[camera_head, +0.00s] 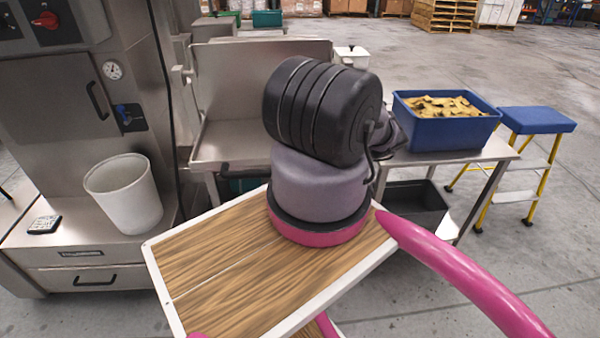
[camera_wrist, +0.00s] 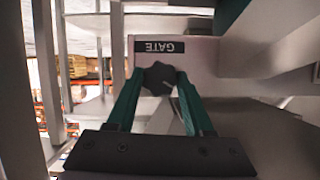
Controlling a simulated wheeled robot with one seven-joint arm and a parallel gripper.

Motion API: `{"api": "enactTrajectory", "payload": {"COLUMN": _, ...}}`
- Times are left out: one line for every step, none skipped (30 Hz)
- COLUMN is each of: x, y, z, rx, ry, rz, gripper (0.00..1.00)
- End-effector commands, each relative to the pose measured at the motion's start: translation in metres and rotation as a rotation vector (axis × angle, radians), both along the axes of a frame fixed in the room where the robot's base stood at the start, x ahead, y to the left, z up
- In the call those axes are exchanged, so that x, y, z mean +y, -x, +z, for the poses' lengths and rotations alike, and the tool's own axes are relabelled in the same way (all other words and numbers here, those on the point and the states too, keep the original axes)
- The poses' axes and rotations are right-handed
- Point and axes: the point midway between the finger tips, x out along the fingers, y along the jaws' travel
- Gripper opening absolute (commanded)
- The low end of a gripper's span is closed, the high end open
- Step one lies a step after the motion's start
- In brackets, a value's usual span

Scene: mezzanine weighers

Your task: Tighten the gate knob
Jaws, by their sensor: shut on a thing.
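The gate knob (camera_wrist: 158,80) is a dark, lobed knob on a pale panel in the wrist view. It sits just below a black label (camera_wrist: 172,47) reading GATE, which appears upside down. My gripper (camera_wrist: 160,74) has its two green fingers on either side of the knob, shut on it. The lower part of the knob's surroundings is hidden by the fingers and the gripper body. In the head view my own arm blocks the middle, and neither the knob nor the gripper shows there.
In the head view, a blue bin (camera_head: 440,132) of tan pieces stands on a steel table at right, beside a blue-topped step stool (camera_head: 538,121). A white bucket (camera_head: 124,196) stands at left by a steel cabinet (camera_head: 62,90). Pale frame members surround my gripper closely.

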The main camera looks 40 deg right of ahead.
Motion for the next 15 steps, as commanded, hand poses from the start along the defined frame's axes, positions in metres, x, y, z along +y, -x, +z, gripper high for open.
{"api": "enactTrajectory", "payload": {"x": -0.0001, "y": 0.0002, "z": 0.0, "rx": -0.001, "ry": -0.002, "rz": 0.0, "gripper": 0.0}}
{"api": "enactTrajectory", "payload": {"x": -0.0002, "y": 0.0002, "z": 0.0001, "rx": -0.002, "ry": -0.004, "rz": 0.0, "gripper": 0.0}}
{"api": "enactTrajectory", "payload": {"x": -0.0004, "y": 0.0002, "z": 0.0002, "rx": -0.005, "ry": -0.008, "rz": 0.001, "gripper": 0.0}}
{"api": "enactTrajectory", "payload": {"x": -0.0004, "y": 0.0002, "z": 0.0002, "rx": -0.008, "ry": -0.012, "rz": 0.0, "gripper": 0.0}}
{"api": "enactTrajectory", "payload": {"x": -0.0005, "y": 0.0002, "z": 0.0002, "rx": -0.011, "ry": -0.016, "rz": 0.0, "gripper": 0.0}}
{"api": "enactTrajectory", "payload": {"x": -0.0007, "y": 0.0003, "z": 0.0002, "rx": -0.016, "ry": -0.025, "rz": 0.001, "gripper": 0.0}}
{"api": "enactTrajectory", "payload": {"x": -0.0008, "y": 0.0003, "z": 0.0002, "rx": -0.022, "ry": -0.034, "rz": 0.001, "gripper": 0.0}}
{"api": "enactTrajectory", "payload": {"x": -0.0009, "y": 0.0005, "z": 0.0, "rx": -0.028, "ry": -0.043, "rz": 0.0, "gripper": 0.0}}
{"api": "enactTrajectory", "payload": {"x": -0.0009, "y": 0.0006, "z": -0.0001, "rx": -0.037, "ry": -0.059, "rz": 0.001, "gripper": 0.0}}
{"api": "enactTrajectory", "payload": {"x": -0.001, "y": 0.0007, "z": -0.0002, "rx": -0.045, "ry": -0.073, "rz": 0.001, "gripper": 0.0}}
{"api": "enactTrajectory", "payload": {"x": -0.0011, "y": 0.0008, "z": -0.0005, "rx": -0.053, "ry": -0.088, "rz": 0.001, "gripper": 0.0}}
{"api": "enactTrajectory", "payload": {"x": -0.0013, "y": 0.001, "z": -0.0005, "rx": -0.068, "ry": -0.11, "rz": 0.001, "gripper": 0.0}}
{"api": "enactTrajectory", "payload": {"x": -0.0015, "y": 0.001, "z": -0.0004, "rx": -0.078, "ry": -0.128, "rz": 0.001, "gripper": 0.0}}
{"api": "enactTrajectory", "payload": {"x": -0.0016, "y": 0.001, "z": -0.0005, "rx": -0.091, "ry": -0.148, "rz": 0.001, "gripper": 0.0}}
{"api": "enactTrajectory", "payload": {"x": -0.0016, "y": 0.0011, "z": -0.0006, "rx": -0.107, "ry": -0.177, "rz": 0.0, "gripper": 0.0}}
